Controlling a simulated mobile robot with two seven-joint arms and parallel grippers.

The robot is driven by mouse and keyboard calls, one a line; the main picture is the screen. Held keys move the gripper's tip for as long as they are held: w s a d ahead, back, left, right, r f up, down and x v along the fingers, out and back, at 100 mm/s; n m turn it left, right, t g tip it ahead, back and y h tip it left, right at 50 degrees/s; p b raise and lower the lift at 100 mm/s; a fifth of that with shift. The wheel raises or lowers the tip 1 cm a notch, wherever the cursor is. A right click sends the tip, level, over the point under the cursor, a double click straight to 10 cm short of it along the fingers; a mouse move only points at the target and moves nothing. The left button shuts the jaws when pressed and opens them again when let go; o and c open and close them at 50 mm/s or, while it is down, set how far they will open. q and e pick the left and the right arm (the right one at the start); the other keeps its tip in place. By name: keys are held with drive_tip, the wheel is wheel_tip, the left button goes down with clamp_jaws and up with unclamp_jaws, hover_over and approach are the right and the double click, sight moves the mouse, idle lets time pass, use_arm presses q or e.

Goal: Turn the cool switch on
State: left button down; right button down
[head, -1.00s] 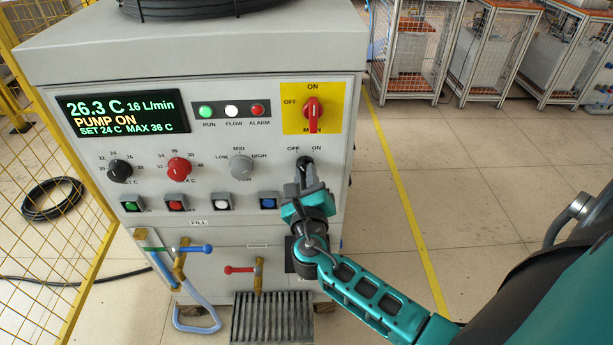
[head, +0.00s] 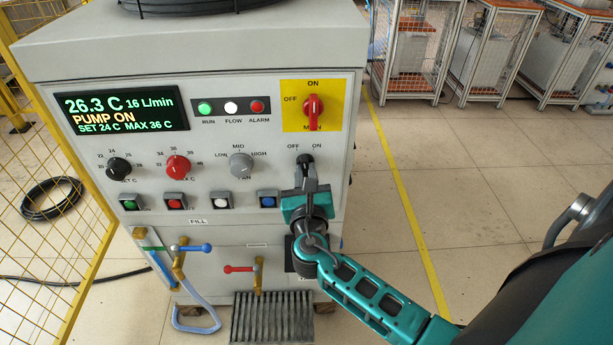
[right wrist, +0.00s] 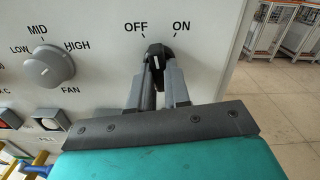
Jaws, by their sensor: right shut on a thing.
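The cool switch (head: 306,161) is a black rotary knob below the OFF and ON labels at the right of the machine's front panel. It also shows in the right wrist view (right wrist: 155,55), with a pale pointer mark, its top lying roughly between OFF and ON. My right gripper (head: 306,176) is shut on the knob, with one finger on each side; its fingers also show in the right wrist view (right wrist: 160,80). The gripper hides the lower part of the knob and any name below it. My left gripper is not in view.
The display (head: 122,112) reads PUMP ON. A red main switch (head: 313,107) on a yellow plate sits above the cool switch. The grey fan knob (head: 241,163) and a blue button (head: 268,199) are to its left.

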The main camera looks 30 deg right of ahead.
drive_tip(key=m+b, duration=0.1)
drive_tip(key=m, duration=0.3)
drive_tip(key=shift+f+m, duration=0.1)
drive_tip(key=shift+m, duration=0.2)
drive_tip(key=shift+m+b, duration=0.8)
drive_tip(key=shift+m, duration=1)
drive_tip(key=c, duration=1.1)
unclamp_jaws()
